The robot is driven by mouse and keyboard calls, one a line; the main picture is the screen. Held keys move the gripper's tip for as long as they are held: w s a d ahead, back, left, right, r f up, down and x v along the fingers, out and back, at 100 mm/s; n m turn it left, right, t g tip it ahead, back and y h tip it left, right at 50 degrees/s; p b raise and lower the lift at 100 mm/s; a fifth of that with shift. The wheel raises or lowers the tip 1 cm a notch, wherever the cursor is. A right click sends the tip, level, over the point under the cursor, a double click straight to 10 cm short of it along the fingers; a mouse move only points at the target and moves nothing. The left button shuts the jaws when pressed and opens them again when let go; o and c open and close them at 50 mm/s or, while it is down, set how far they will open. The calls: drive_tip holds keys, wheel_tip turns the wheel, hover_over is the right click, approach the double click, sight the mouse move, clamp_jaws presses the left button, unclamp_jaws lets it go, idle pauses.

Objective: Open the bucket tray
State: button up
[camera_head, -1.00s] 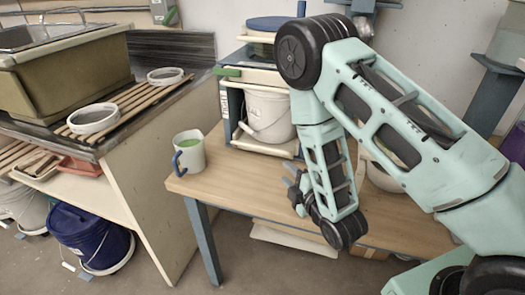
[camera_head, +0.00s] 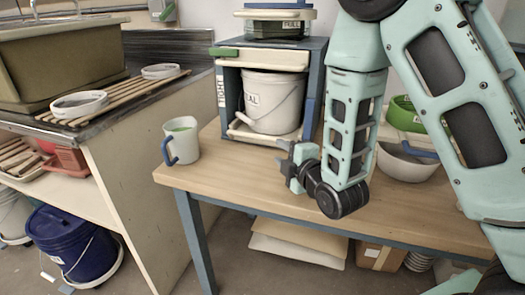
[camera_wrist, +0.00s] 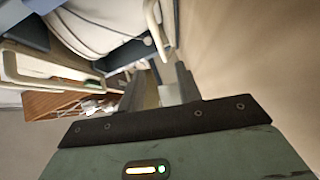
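The bucket tray (camera_head: 262,138) is a cream tray at the bottom of a blue-grey rack (camera_head: 313,80) on the wooden table. A white bucket (camera_head: 270,102) with a wire handle stands on it. My gripper (camera_head: 284,156) is at the tray's front right corner, its fingers pointing left. In the wrist view my gripper (camera_wrist: 160,88) shows two dark fingers spread apart, so it is open. A cream bar-like handle (camera_wrist: 154,32) shows just beyond the fingertips. A pale block shows between the fingers; I cannot tell whether anything touches it.
A white mug (camera_head: 181,142) with a blue handle stands left of the rack. A cream upper drawer (camera_head: 262,58) with a green end is above the bucket. A white bowl (camera_head: 405,163) and green bowl (camera_head: 404,115) are at the right.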

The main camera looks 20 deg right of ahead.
sight(260, 138)
drive_tip(key=x, duration=1.1)
drive_tip(key=shift+w, duration=0.25)
clamp_jaws()
